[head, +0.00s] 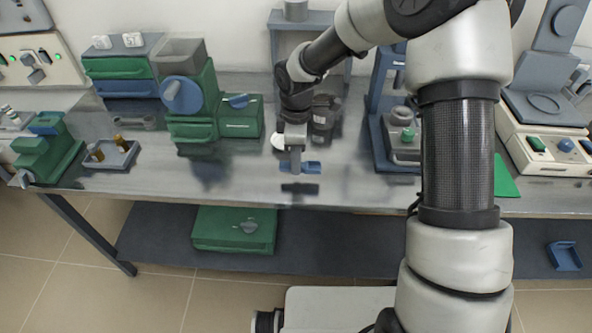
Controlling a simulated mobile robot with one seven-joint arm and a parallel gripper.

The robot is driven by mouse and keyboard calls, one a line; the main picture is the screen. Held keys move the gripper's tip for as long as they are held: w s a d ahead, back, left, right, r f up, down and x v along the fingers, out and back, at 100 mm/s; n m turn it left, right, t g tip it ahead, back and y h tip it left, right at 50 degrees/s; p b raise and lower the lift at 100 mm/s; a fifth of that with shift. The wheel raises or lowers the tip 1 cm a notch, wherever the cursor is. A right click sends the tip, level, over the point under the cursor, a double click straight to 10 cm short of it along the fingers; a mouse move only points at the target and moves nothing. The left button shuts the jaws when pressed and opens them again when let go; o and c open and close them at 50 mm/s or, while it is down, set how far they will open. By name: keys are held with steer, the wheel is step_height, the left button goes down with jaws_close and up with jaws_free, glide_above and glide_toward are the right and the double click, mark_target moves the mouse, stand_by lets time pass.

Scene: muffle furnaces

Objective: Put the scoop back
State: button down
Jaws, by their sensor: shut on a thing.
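My gripper (296,165) points down over the middle of the metal table (345,190). A dark patch shows on the tabletop just below the scoop, which seems to be held a little above the surface.
A dark jar (323,120) stands close behind and right of my gripper. Green and blue machines (192,105) stand to the left, with a grey tray (110,155) farther left. A blue-framed stand (380,125) is to the right. A blue tray-like piece (565,257) lies on the lower shelf.

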steer(key=shift+f, duration=1.75)
steer(key=shift+f+b, duration=0.15)
steer(key=shift+b, duration=0.15)
steer(key=c, duration=1.5)
jaws_free()
steer(key=shift+c, duration=0.2)
step_height(320, 180, up, 12)
steer(key=p, duration=0.2)
steer(key=shift+r, duration=0.25)
